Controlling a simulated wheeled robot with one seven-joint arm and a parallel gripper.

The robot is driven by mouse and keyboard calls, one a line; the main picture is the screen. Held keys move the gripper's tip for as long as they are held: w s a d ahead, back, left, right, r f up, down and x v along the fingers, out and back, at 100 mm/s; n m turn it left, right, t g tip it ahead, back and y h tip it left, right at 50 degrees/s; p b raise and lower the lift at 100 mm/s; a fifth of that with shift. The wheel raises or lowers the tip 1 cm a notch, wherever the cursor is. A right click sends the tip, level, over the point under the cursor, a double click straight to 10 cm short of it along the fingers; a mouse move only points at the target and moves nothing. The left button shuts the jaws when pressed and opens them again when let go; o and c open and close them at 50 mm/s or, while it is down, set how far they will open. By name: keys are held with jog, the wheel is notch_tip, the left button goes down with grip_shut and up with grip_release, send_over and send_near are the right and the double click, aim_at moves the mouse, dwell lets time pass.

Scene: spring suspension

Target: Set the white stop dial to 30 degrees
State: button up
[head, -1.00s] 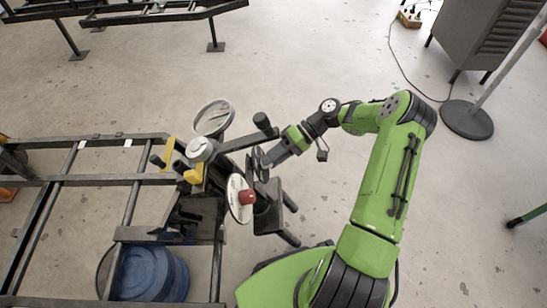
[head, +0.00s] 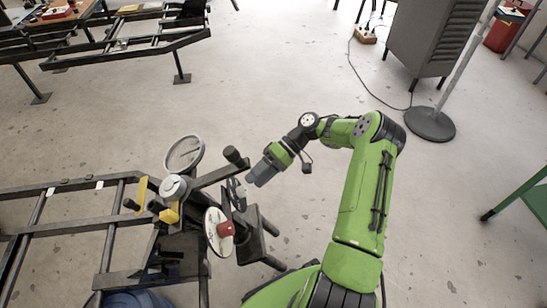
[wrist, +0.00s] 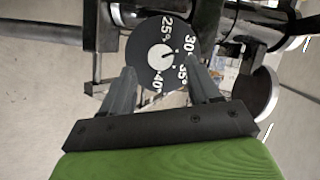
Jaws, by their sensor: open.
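In the wrist view a black disc (wrist: 140,50) carries white figures 25, 30, 35 and 40. The round white dial (wrist: 160,57) sits at its centre. A short dark mark on the dial appears to point right and slightly up, roughly towards the 30; the exact angle is too small to read. My gripper (wrist: 160,72) is open, one finger showing on each side of the dial's lower part, with nothing held. In the head view my gripper (head: 250,183) is just right of the stand, and the dial's face is hidden there.
The stand also bears a white disc with a red knob (head: 226,229), a round plate (head: 184,154), yellow parts (head: 169,215) and a black-tipped bar (head: 236,156) close to my gripper. A dark metal frame (head: 62,231) lies left.

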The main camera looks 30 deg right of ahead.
jog(key=p+v, duration=0.3)
jog(key=v, duration=0.8)
jog(key=shift+d+r, duration=0.25)
